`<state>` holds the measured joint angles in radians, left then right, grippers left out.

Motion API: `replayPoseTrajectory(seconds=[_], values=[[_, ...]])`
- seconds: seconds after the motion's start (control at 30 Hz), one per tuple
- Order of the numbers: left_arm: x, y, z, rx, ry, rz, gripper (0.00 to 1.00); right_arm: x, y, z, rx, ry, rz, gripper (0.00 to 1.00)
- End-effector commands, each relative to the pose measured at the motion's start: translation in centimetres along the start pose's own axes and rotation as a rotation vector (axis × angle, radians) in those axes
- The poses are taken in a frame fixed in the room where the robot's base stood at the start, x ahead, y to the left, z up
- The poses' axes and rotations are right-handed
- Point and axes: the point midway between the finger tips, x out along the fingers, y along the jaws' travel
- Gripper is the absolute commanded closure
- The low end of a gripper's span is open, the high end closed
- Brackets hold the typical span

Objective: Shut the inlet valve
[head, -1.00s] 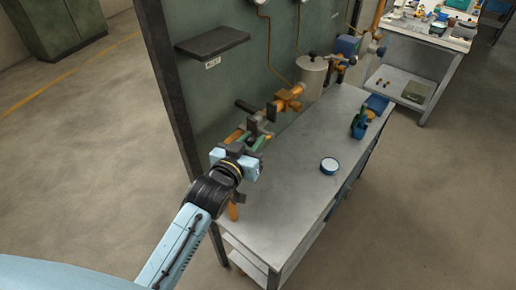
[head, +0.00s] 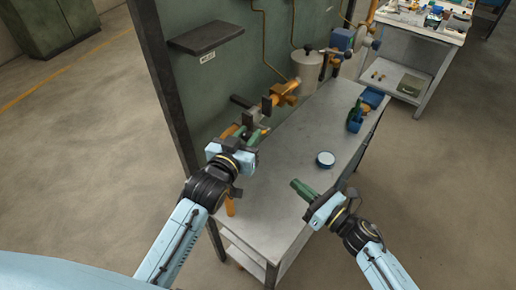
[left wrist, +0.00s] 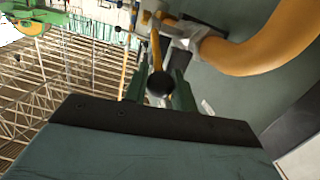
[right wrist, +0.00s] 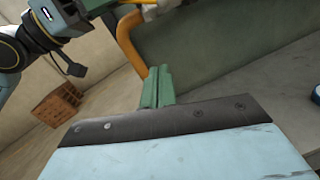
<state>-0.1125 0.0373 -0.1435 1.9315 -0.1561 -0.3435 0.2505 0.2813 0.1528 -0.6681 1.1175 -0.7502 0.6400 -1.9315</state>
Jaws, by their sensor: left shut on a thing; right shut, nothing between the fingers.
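An orange pipe (head: 292,88) with grey valve fittings (head: 266,106) runs along the green panel above the bench. My left gripper (head: 256,136) is at the near end of this pipe line. In the left wrist view its green fingers (left wrist: 160,92) are shut around a thin yellow lever (left wrist: 156,52) with a dark round knob (left wrist: 160,84). The curved orange pipe (left wrist: 240,52) passes close by. The valve body is partly hidden by my gripper in the head view. My right gripper (head: 301,188) is shut and empty above the bench's near right part; its fingers (right wrist: 158,86) touch together.
The grey bench (head: 285,160) holds a round blue-rimmed dish (head: 325,159), a green and blue tool (head: 355,116) and a light grey canister (head: 306,72). A dark shelf (head: 206,34) juts from the panel. The bench middle is mostly clear.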

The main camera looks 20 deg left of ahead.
Motion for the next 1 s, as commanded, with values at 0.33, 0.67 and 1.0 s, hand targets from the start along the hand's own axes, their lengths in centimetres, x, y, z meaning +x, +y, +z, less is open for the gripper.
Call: replayPoseTrajectory(seconds=[0.33,0.67,1.0], values=[[0.0,0.0,-0.1,0.0,0.003,0.0,1.0,2.6,2.9,3.0,-0.32,-0.034,0.158,1.0],[0.0,0.0,-0.1,0.0,0.003,0.0,1.0,8.4,3.8,3.1,-0.316,-0.034,0.157,1.0],[0.0,0.0,-0.1,0.0,0.002,0.0,1.0,11.8,4.5,3.7,-0.32,-0.033,0.156,1.0]])
